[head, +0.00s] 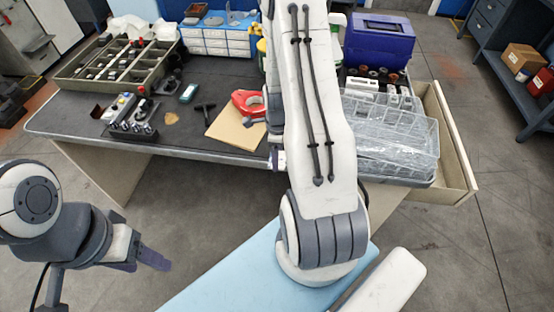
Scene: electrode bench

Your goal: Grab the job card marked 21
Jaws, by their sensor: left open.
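I cannot make out any card with a readable 21. A flat tan sheet (236,132) lies on the dark bench top, left of my right arm, with a red rounded object on its far right part; no number on it can be read. My left gripper (152,258) is at the lower left, over the floor in front of the bench, open and empty, well apart from the bench things. My right arm crosses the middle of the view and covers part of the bench. Its gripper does not show.
On the bench (190,143) stand a compartment tray (66,82) at left, small blue-and-white drawers (215,42) at the back, a blue case (378,42) at back right and clear bins (392,140) at right. A black T-handled tool (205,109) lies beside the sheet.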

